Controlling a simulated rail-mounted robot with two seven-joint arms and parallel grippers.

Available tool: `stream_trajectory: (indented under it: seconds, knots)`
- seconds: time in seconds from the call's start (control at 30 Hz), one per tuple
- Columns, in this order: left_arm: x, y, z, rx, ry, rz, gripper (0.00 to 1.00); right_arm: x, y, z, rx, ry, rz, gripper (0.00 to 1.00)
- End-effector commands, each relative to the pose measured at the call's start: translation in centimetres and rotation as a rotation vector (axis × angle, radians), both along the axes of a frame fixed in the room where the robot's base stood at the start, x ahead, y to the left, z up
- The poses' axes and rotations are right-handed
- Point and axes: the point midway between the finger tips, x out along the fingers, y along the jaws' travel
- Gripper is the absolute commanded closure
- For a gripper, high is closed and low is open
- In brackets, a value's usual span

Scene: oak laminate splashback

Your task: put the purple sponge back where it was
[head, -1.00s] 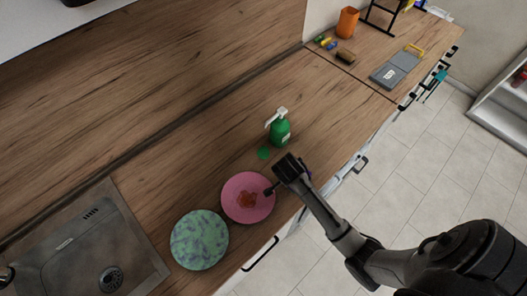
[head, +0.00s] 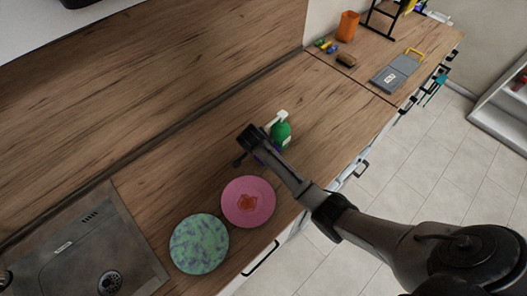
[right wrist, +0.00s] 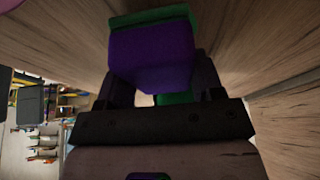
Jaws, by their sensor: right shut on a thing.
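The purple sponge (right wrist: 150,62), with a green layer, is clamped between the two fingers of my right gripper (right wrist: 158,80) in the right wrist view. In the head view my right gripper (head: 246,148) is over the counter, just left of the green pump bottle (head: 281,133) and beyond the pink plate. Only a sliver of the sponge (head: 265,152) shows there, mostly hidden by the gripper. Whether the sponge touches the counter I cannot tell. My left gripper is not in view.
The pink plate (head: 235,213) with a reddish stain and the green-purple plate (head: 190,262) lie near the front edge. The sink (head: 65,262) is at the left. An orange cup (head: 347,26), a brown sponge-like block (head: 346,59) and a grey board (head: 390,76) are farther right.

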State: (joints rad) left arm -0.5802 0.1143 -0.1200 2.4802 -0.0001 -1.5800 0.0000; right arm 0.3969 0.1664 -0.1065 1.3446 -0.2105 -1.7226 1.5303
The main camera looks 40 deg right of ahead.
Motion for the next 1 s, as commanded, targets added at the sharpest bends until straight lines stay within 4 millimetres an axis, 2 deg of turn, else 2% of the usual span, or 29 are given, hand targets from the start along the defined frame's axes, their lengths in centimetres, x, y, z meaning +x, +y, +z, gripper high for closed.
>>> stream_trajectory:
  seconds: [0.1, 0.3, 0.73, 0.77, 1.0]
  knots:
    - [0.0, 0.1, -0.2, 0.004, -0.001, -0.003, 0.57, 1.6, 0.0, 0.1, -0.001, 0.0, -0.001, 0.58]
    - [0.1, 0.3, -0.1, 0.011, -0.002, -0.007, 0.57, 1.5, 0.1, -1.4, -0.001, 0.001, 0.001, 0.58]
    - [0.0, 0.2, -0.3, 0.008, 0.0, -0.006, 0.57, 1.4, 0.1, -1.9, 0.0, 0.0, 0.0, 0.58]
    - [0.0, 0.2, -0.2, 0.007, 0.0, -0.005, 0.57, 1.4, 0.1, -1.8, 0.0, 0.0, 0.0, 0.36]
    - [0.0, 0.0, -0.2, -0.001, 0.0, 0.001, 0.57, 1.4, 0.1, -1.8, -0.001, 0.0, 0.0, 0.14]
